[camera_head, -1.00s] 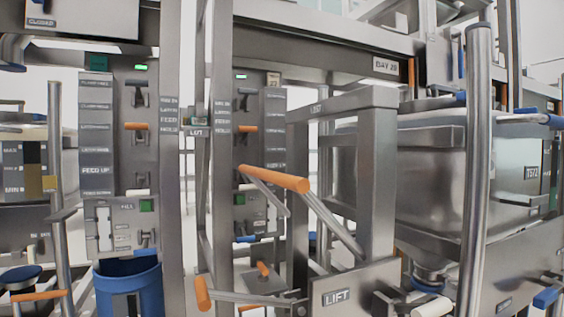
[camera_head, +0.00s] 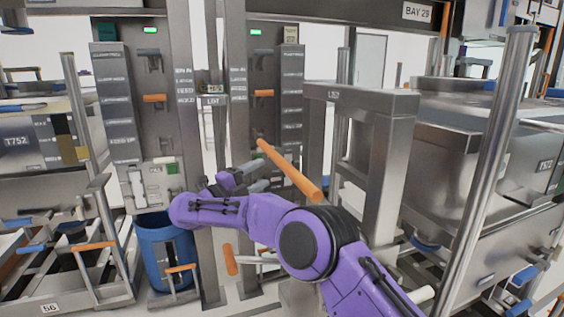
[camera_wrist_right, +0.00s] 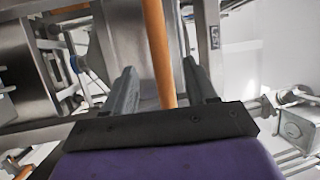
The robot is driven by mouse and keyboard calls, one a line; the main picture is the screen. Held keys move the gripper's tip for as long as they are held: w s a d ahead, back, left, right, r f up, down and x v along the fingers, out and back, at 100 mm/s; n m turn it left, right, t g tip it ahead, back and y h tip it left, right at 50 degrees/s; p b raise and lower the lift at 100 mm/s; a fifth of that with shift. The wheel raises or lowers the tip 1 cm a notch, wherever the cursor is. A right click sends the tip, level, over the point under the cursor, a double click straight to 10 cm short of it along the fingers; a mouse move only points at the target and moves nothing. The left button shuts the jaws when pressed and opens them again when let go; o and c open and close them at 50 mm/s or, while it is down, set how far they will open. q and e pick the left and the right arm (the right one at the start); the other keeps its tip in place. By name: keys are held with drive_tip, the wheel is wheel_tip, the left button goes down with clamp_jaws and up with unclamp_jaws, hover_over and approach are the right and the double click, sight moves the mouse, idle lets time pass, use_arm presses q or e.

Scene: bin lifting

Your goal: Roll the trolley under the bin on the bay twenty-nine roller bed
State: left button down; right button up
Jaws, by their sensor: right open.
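A steel bin (camera_head: 450,150) stands at the right, below and to the right of the BAY 29 sign (camera_head: 417,12). The roller bed under it is mostly hidden. My right arm crosses the lower middle of the head view. My right gripper (camera_head: 240,178) is open, beside the long orange-gripped lever (camera_head: 290,172) of the steel lift frame. In the right wrist view the orange grip (camera_wrist_right: 158,40) runs between the two grey fingers of this gripper (camera_wrist_right: 159,72); contact cannot be told. I cannot tell which frame is the trolley. My left gripper is out of view.
A steel post (camera_head: 490,180) rises in front of the bin. The lift frame (camera_head: 385,180) stands left of the bin. Panels with small orange levers (camera_head: 154,98) and lit green displays stand behind. A blue barrel (camera_head: 165,250) and a low orange-handled frame (camera_head: 95,246) are at left.

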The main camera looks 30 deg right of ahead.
sight(283, 162)
drive_tip(key=x, duration=0.9)
drive_tip(key=shift+w+d+f, duration=0.1)
drive_tip(key=shift+w+d, duration=0.05)
drive_tip(key=shift+d, duration=0.1)
clamp_jaws()
drive_tip(key=shift+d, duration=0.1)
